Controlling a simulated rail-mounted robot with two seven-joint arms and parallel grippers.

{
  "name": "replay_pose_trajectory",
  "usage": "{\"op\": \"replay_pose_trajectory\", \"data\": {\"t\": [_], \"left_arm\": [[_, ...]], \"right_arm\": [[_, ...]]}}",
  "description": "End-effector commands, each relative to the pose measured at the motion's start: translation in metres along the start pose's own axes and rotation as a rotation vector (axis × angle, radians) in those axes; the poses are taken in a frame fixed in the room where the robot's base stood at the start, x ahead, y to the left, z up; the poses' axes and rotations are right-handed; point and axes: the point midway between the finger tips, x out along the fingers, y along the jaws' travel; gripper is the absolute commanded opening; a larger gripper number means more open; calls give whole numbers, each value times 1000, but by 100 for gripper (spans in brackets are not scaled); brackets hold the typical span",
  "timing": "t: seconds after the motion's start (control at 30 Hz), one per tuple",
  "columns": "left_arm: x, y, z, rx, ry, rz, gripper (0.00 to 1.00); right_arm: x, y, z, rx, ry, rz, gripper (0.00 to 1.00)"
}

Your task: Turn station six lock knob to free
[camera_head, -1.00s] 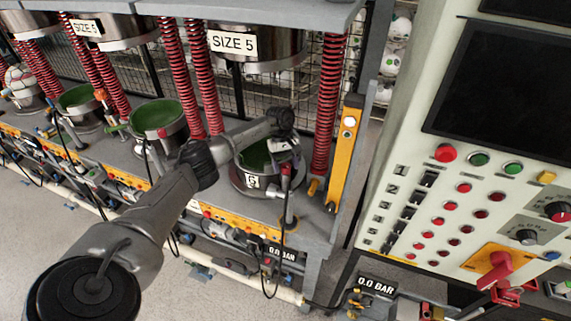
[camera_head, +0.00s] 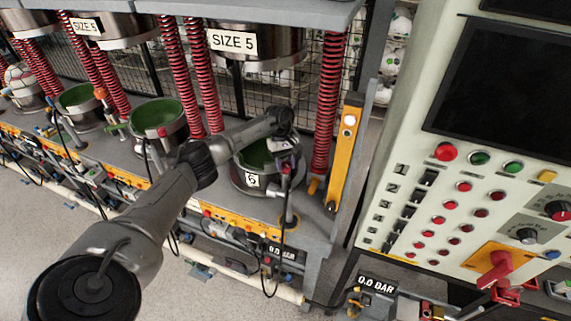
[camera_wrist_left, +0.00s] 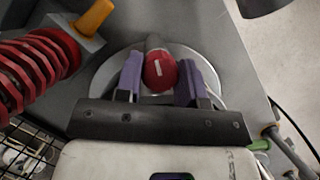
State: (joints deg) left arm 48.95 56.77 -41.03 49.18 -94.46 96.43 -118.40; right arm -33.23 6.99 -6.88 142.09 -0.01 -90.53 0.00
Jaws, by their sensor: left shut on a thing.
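The red lock knob (camera_wrist_left: 160,72) sits between the two purple finger pads of my left gripper (camera_wrist_left: 161,80) in the left wrist view. A short white mark shows on the knob's top. The gripper is shut on the knob, with a pad against each side. In the head view my left gripper (camera_head: 287,162) reaches down at the front right of the nearest station, and the red knob (camera_head: 286,169) shows just below it. That station's open mould, green inside (camera_head: 256,155), carries a small white number plate (camera_head: 252,180). My right gripper is not in view.
A red spring column (camera_head: 327,110) and a yellow post (camera_head: 345,150) stand right of the station. A press head marked SIZE 5 (camera_head: 232,42) hangs above. The control panel (camera_head: 400,150) fills the right side. A black cable (camera_head: 277,240) hangs in front.

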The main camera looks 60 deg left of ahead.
Motion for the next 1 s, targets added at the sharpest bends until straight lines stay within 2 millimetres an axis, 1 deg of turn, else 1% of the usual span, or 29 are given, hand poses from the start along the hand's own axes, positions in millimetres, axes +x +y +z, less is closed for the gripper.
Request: {"op": "replay_pose_trajectory", "data": {"t": [0.3, 0.6, 0.8, 1.0], "left_arm": [[1, -2, -1, -174, 0, 72, 12], [1, -2, 0, -351, 0, 144, 12], [0, -2, 0, -425, 0, 175, 12], [0, -2, 0, -459, 0, 190, 12]], "right_arm": [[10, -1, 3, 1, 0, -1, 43], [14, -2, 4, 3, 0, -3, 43], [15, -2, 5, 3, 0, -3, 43], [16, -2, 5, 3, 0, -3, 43]]}}
